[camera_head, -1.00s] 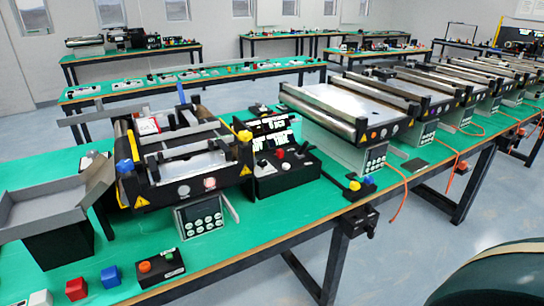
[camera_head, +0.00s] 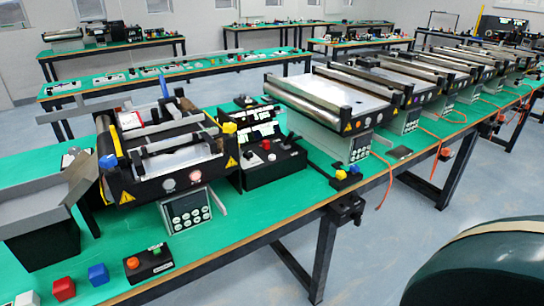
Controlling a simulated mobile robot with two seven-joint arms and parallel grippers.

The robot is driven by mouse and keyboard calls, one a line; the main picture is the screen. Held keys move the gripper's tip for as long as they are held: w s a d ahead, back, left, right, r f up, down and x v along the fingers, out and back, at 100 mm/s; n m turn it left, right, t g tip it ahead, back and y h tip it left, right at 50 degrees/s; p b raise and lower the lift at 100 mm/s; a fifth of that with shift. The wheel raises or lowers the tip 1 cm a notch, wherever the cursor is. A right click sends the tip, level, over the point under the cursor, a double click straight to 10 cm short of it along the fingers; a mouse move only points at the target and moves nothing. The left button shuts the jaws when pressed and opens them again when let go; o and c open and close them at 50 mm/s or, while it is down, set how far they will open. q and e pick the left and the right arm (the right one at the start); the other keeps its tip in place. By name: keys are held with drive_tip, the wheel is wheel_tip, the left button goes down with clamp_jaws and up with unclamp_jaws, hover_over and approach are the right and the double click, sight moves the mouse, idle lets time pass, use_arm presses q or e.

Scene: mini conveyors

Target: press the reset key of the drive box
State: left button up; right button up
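A grey drive box (camera_head: 187,210) with a dark display and several round pale keys sits under the front of the nearest mini conveyor (camera_head: 170,155). Its key labels are too small to read, so I cannot tell which key is reset. A similar keypad box (camera_head: 361,147) sits under the second conveyor (camera_head: 335,95). Neither of my grippers is in view.
A black control box with an orange and a green button (camera_head: 148,262), a blue cube (camera_head: 98,274) and a red cube (camera_head: 63,289) lie along the table's front edge. A grey tray (camera_head: 35,210) stands at left. A black switch panel (camera_head: 270,160) stands between the conveyors.

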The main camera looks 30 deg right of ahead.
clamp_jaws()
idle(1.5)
